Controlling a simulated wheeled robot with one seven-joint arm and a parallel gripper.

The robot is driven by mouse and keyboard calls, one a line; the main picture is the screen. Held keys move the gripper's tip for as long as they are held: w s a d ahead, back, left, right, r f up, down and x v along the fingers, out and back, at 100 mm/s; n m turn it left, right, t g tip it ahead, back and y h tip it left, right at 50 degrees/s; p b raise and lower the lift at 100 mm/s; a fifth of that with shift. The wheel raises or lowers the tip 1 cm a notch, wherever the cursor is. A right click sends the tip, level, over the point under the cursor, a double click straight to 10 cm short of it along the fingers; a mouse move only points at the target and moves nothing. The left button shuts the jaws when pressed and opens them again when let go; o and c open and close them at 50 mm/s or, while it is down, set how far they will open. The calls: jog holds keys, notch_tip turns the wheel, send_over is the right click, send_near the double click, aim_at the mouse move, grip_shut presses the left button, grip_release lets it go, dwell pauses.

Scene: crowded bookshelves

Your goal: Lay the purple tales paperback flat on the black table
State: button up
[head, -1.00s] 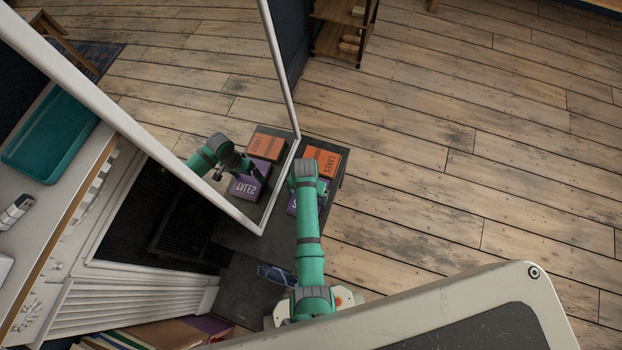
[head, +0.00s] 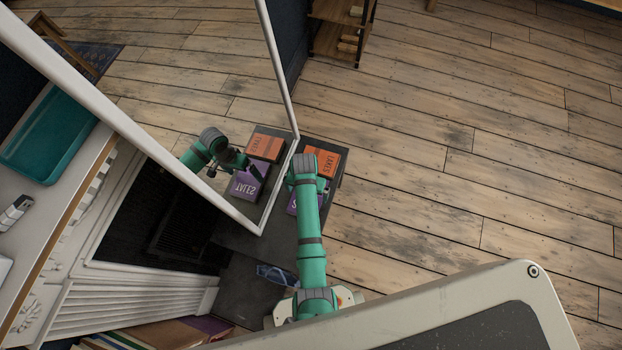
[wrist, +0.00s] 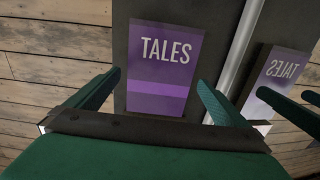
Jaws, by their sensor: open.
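The purple TALES paperback (wrist: 165,72) lies flat, cover up, on the black table (wrist: 121,40) in the wrist view. In the head view only a sliver of the purple paperback (head: 292,206) shows, the rest hidden by my arm. My gripper (wrist: 159,77) is open and empty above it, with one finger to each side of the cover's lower part. The fingers look apart from the book. In the head view my fingers are hidden directly, but the mirror shows them near the reflected book.
An orange LAKES book (head: 322,163) lies on the table beyond the purple one. A white-framed mirror (head: 283,75) stands along the table's left side and doubles both books and my arm. A fireplace (head: 140,215) and a shelf with a teal tray (head: 60,135) are at left.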

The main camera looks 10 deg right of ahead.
notch_tip(320, 180, up, 8)
jog(key=s+d+r+n+t+h, duration=0.3)
jog(key=s+d+r+n+t, duration=0.15)
jog(key=s+d+t, duration=0.4)
jog(key=s+a+r+n+t+y, duration=0.1)
jog(key=s+a+r+t, duration=0.2)
jog(key=s+a+r, duration=0.4)
jog(key=s+a+r+n+t+y, duration=0.1)
jog(key=s+a+r+t, duration=0.3)
jog(key=s+a+r, duration=0.4)
notch_tip(320, 180, up, 7)
jog(key=a+y, duration=0.1)
jog(key=a, duration=0.2)
jog(key=shift+s, duration=0.1)
jog(key=shift+s+d+r, duration=0.15)
jog(key=shift+s+d, duration=0.15)
jog(key=shift+d, duration=0.3)
jog(key=shift+s+d+r, duration=0.1)
jog(key=shift+s+d, duration=0.2)
jog(key=shift+d, duration=0.25)
jog(key=shift+c, duration=0.6)
